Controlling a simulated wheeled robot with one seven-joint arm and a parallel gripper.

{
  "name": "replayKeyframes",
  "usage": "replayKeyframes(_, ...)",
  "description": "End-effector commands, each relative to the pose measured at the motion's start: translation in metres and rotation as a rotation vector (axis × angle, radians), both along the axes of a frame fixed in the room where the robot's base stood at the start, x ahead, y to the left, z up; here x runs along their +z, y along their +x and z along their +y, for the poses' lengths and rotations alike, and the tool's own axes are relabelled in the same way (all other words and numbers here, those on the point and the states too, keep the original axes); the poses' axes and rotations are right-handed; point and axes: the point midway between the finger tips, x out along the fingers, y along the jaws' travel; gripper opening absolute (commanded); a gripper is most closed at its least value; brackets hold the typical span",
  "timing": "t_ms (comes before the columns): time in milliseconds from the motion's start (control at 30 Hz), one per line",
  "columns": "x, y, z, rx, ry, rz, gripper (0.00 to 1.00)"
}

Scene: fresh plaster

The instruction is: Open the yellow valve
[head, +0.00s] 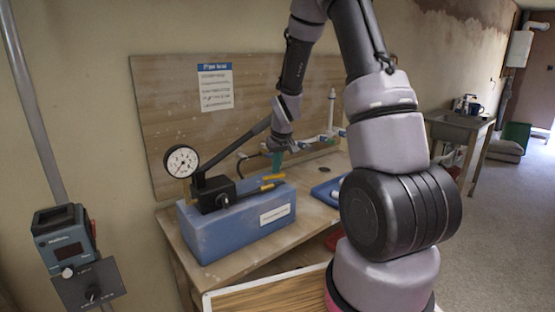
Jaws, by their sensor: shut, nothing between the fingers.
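A blue pressure test pump (240,222) stands on the wooden bench, with a round gauge and a long dark lever. Yellow parts (272,177) show on its top at the right end, like a small valve handle. A second yellow-tipped rod (268,187) lies just in front of it. I cannot tell for sure which is the valve. My gripper (277,163) points down just above and behind these yellow parts, its greenish fingers shut and empty. I cannot tell whether the fingertips touch the handle.
The pump's dark lever (235,148) slants up close to my gripper. The gauge (182,161) stands at left. A wooden backboard (160,95) rises behind. White pipework (331,115) and a blue tray (327,192) are at right.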

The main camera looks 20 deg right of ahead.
Motion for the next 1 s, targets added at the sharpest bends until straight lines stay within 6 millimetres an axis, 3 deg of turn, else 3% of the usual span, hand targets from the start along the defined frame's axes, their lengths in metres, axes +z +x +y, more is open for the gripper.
replayKeyframes(1000,-0.0053,-0.0022,-0.0013,-0.088,-0.001,0.0,0.0)
